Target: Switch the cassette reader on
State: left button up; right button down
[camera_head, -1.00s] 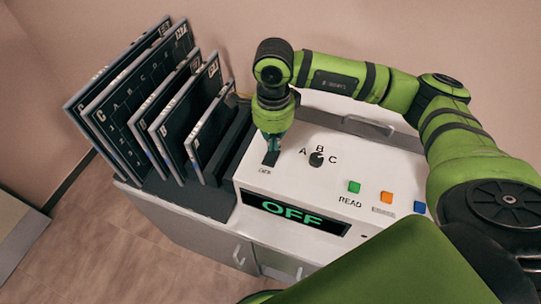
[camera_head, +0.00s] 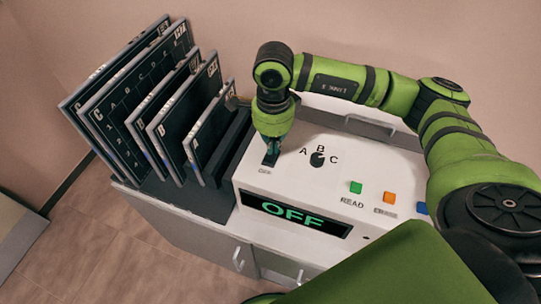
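The cassette reader (camera_head: 352,213) is a white console on a cabinet, and its display (camera_head: 294,216) reads OFF in green letters. A small dark switch (camera_head: 268,161) sits at the reader's upper left, with a tiny label below it. My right gripper (camera_head: 272,150) points down right at this switch and partly hides it. Its fingers look close together, but I cannot tell whether they touch the switch or how far they are apart. My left gripper is not in view.
A black dial (camera_head: 317,159) marked A, B, C is right of the gripper. Green (camera_head: 355,187), orange (camera_head: 389,198) and blue (camera_head: 422,208) buttons line the front.

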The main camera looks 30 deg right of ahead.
jog(key=shift+s+f, duration=0.1)
jog(key=shift+f, duration=0.05)
jog(key=shift+r+p, duration=0.35)
jog(key=shift+r, duration=0.45)
jog(key=shift+r+p, duration=1.25)
jog(key=shift+r, duration=1.5)
